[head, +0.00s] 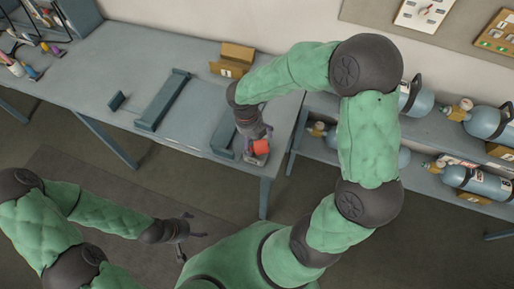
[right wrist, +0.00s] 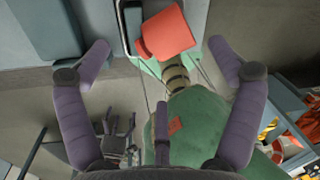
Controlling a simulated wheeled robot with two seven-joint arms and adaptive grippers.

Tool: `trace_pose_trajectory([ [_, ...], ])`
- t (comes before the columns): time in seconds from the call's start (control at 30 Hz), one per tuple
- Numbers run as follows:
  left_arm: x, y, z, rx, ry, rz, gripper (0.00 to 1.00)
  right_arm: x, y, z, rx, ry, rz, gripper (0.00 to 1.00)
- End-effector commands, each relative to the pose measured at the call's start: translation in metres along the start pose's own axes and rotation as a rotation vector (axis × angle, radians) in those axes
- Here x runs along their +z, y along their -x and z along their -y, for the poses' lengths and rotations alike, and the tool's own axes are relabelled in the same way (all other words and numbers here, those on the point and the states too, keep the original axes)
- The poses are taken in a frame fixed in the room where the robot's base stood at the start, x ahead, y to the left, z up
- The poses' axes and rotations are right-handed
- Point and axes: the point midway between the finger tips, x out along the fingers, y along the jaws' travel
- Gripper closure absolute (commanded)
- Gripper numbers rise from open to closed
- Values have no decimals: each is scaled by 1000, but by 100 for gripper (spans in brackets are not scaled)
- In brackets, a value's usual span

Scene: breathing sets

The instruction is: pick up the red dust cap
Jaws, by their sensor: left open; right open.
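The red dust cap (right wrist: 167,32) lies at the top middle of the right wrist view, near the table's edge; in the head view it shows as a small red shape (head: 261,146). My right gripper (right wrist: 165,65) is open, its purple fingers spread on both sides of the cap and apart from it. In the head view the right gripper (head: 255,148) hangs at the table's right front corner, over the cap, and its fingers are partly hidden. My left gripper (head: 186,228) is open and empty, low in front of the table.
The blue-grey table (head: 100,75) carries raised blue rails (head: 163,100) and a cardboard box (head: 232,60) at the back. A shelf to the right holds gas cylinders (head: 488,122). The table's left middle is mostly clear.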

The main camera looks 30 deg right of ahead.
Motion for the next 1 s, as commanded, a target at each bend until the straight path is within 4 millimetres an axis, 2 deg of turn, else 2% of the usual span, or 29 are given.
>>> trace_pose_trajectory([
  [0.17, 0, -4, 1, 0, 0, 0, 15, 1, -12, 2, 1, -2, 0, 8],
  [0.43, -1, -16, 6, 0, 0, 0, 15, 3, -49, 4, 1, -2, -1, 8],
  [0.7, -1, -16, 6, 0, 0, 0, 15, 3, -53, 4, 3, -2, 1, 8],
  [0.73, -1, -16, 6, 0, 0, 0, 15, 3, -53, 4, 3, -2, 1, 11],
  [0.8, -1, -16, 6, 0, 0, 0, 15, 3, -53, 4, 3, -2, 1, 30],
  [0.9, -1, -16, 6, 0, 0, 0, 15, 3, -53, 4, 3, -2, 1, 54],
  [1.0, -1, -16, 6, 0, 0, 0, 15, 3, -53, 4, 3, -2, 0, 55],
])
